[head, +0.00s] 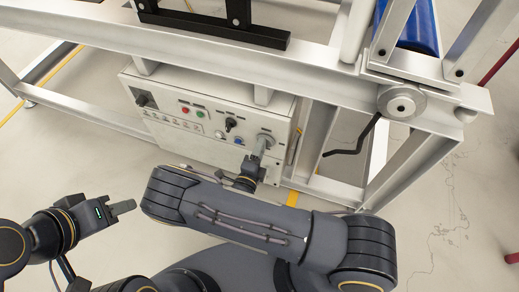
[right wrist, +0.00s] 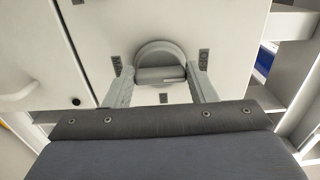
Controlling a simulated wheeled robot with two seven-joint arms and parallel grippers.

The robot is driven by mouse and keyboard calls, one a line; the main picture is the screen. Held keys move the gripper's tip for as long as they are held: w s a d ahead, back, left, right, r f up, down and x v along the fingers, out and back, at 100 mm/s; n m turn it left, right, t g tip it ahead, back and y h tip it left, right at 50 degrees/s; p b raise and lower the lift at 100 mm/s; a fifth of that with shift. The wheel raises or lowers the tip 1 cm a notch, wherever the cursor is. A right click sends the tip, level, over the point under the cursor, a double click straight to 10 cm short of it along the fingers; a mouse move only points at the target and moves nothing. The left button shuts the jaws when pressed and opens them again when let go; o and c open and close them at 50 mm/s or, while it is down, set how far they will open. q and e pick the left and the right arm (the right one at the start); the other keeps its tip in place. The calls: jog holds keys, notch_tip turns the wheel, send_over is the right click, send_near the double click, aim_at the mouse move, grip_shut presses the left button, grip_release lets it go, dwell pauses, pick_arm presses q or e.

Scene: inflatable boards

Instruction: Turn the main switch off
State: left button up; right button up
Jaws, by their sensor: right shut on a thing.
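A pale control box (head: 190,145) sits low in the metal frame. At its right end is a grey rotary switch (head: 268,137), which looks like the main switch. In the right wrist view the switch (right wrist: 160,58) has a rounded top and a crosswise handle (right wrist: 160,75), with small dark labels around it. My right gripper (head: 262,148) is at the switch, its two fingers (right wrist: 161,84) shut on the handle from both sides. My left gripper (head: 123,208) hangs apart from the box at the lower left, seen side-on, so its finger gap is unclear.
The box also carries a black switch (head: 143,99), a red button (head: 185,110), a green button (head: 200,114) and a black selector (head: 231,124). A crank wheel (head: 402,102) with a black handle is at the right. Metal beams surround the box; floor at left is clear.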

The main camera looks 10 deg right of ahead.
dwell(0.4)
jog(key=o, duration=1)
jog(key=shift+s, duration=0.1)
